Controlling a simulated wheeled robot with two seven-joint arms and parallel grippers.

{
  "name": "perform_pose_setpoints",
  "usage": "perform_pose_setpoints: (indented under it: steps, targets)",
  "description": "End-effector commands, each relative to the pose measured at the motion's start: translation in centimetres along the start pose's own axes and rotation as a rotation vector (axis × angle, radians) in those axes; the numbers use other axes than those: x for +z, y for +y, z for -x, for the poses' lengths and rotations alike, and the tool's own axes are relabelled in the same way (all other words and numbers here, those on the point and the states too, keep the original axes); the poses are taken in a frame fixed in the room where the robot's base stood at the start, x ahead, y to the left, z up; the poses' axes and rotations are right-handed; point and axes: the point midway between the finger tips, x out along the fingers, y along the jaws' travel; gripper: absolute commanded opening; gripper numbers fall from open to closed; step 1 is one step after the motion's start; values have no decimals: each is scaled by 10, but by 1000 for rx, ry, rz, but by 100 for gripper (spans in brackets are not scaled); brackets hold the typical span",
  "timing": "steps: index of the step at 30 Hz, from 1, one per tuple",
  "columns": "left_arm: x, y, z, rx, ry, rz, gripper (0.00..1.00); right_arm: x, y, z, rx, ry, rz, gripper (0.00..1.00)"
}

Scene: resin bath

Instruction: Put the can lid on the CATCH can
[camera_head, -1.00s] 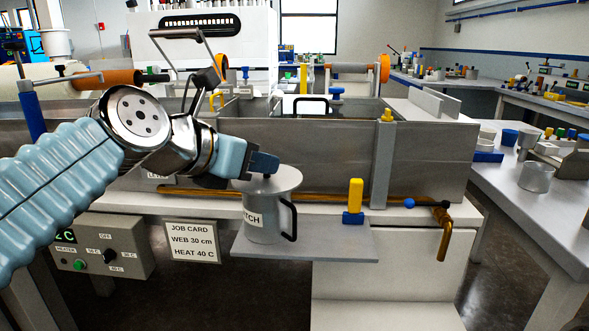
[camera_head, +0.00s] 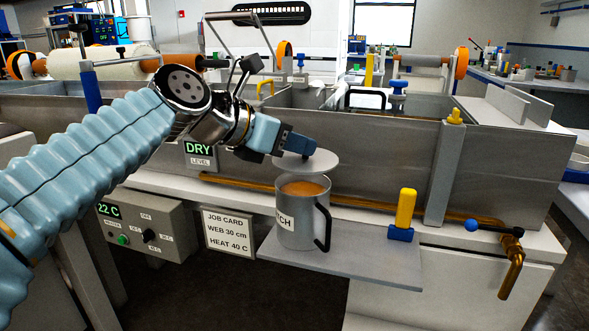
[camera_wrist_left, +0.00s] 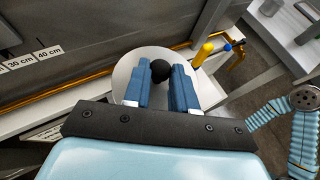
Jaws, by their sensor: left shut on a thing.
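The CATCH can (camera_head: 296,232) is a grey can with a black handle on its right, standing on a grey shelf. Its label is partly out of sight, and orange-brown liquid (camera_head: 305,188) shows in its open top. My left gripper (camera_head: 305,148) is shut on the black knob of the can lid (camera_head: 322,162), a light grey disc. The lid hangs above the can, apart from its rim and over its far part. In the left wrist view the lid (camera_wrist_left: 124,75) lies beyond the fingers, with its knob (camera_wrist_left: 159,70) between them. My right gripper is not in view.
A yellow-handled item with a blue base (camera_head: 403,215) stands on the shelf (camera_head: 375,268), right of the can. A long metal bath (camera_head: 385,150) rises behind. A brass pipe with a blue-knobbed valve (camera_head: 500,230) is at right. A control box (camera_head: 150,225) is at left.

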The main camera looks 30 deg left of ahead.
Motion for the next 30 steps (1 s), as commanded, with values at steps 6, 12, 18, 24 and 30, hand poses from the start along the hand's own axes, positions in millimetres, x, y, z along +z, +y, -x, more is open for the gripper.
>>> perform_pose_setpoints:
  steps: [6,12,18,24,30]
  targets:
    - [-18,16,-21,-2,3,1,0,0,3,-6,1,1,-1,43]
    - [-42,15,-31,0,-1,-2,0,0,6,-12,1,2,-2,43]
    - [-42,15,-31,1,-1,-2,0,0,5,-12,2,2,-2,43]
    - [-42,15,-32,1,0,-1,46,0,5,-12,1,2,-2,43]
    - [-42,15,-31,0,0,-1,52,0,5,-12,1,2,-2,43]
